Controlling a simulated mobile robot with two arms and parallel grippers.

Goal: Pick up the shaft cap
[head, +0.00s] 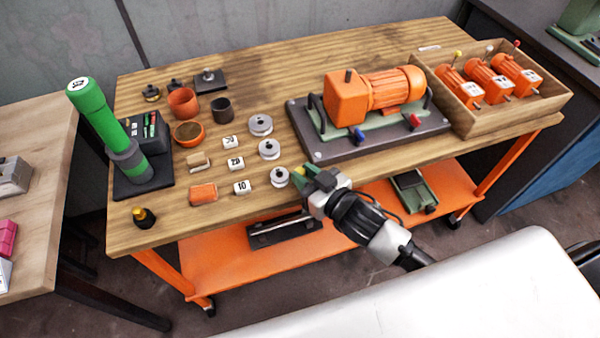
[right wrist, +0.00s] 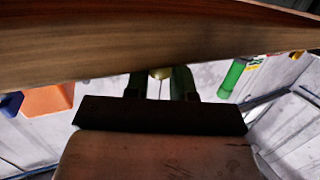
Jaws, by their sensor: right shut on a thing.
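My right gripper (head: 306,173) is at the front edge of the wooden workbench, beside the nearest silver ring. Its green fingers are shut on a small yellowish, brass-like piece, seen between them in the right wrist view (right wrist: 160,73). It looks like the shaft cap, but most of it is hidden by the fingers. In the head view only a bit of yellow shows at the fingertips. The wooden workbench (head: 240,80) cuts across the top of the right wrist view. My left gripper is not in view.
Several silver rings (head: 269,149) and number tags (head: 241,187) lie left of the gripper. An orange motor (head: 365,95) on a dark base stands behind it. A wooden tray (head: 545,107) of small orange motors is at the right. A green cylinder (head: 97,113) stands at the left.

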